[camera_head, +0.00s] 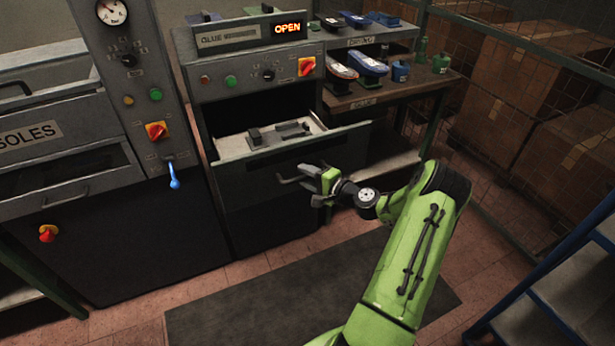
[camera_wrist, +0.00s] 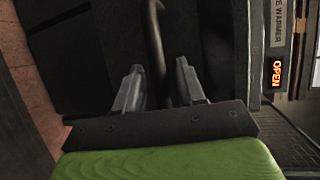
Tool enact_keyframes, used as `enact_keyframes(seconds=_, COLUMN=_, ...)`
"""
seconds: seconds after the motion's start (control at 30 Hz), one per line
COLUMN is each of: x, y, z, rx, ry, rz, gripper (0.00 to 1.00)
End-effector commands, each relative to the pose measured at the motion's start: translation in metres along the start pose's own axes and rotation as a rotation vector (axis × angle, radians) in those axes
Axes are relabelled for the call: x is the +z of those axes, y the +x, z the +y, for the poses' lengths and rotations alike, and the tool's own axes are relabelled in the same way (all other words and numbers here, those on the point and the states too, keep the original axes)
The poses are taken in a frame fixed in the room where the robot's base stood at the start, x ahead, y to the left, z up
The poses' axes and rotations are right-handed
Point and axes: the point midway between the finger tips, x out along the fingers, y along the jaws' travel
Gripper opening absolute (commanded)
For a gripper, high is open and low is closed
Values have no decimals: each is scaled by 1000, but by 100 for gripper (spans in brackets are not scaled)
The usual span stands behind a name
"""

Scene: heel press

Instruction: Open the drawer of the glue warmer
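The glue warmer (camera_head: 232,60) is a grey cabinet at the centre of the head view, with a lit orange sign (camera_head: 288,28) reading OPEN. Its drawer (camera_head: 292,165) stands pulled out, showing a pale tray (camera_head: 232,146) with dark grey pieces on it. The drawer's bar handle (camera_head: 287,180) is on the front panel. My gripper (camera_head: 304,177) is at the handle. In the wrist view, the two fingers of my gripper (camera_wrist: 160,85) are spread apart, with the dark handle (camera_wrist: 156,40) running between them. Gaps show beside the bar; I cannot see contact.
A grey press labelled SOLES (camera_head: 28,135) stands left, with a blue-tipped lever (camera_head: 174,181). A rack (camera_head: 385,95) at right holds shoes and bottles. Boxes (camera_head: 515,90) sit behind wire mesh. Blue shelving (camera_head: 570,285) stands at lower right. A dark mat (camera_head: 260,300) covers open floor.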

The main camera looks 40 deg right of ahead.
Motion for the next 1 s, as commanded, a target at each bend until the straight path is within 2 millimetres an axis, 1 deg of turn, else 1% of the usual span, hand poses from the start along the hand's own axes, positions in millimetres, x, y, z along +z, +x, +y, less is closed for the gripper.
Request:
enact_keyframes(seconds=0.27, x=0, y=0, z=0, rx=-1, ry=0, rz=-1, gripper=42)
enact_keyframes(seconds=0.37, x=-1, y=-10, z=0, rx=1, ry=2, rz=2, gripper=42)
enact_keyframes(seconds=0.47, x=-1, y=-32, z=-1, rx=0, ry=4, rz=3, gripper=42)
enact_keyframes(seconds=0.7, x=-1, y=-101, z=-1, rx=1, ry=3, rz=6, gripper=42)
enact_keyframes(seconds=0.8, x=-1, y=-126, z=-1, rx=1, ry=2, rz=5, gripper=42)
enact_keyframes(seconds=0.9, x=0, y=-145, z=-1, rx=-1, ry=1, rz=2, gripper=42)
enact_keyframes(seconds=1.0, x=0, y=-155, z=0, rx=0, ry=1, rz=1, gripper=42)
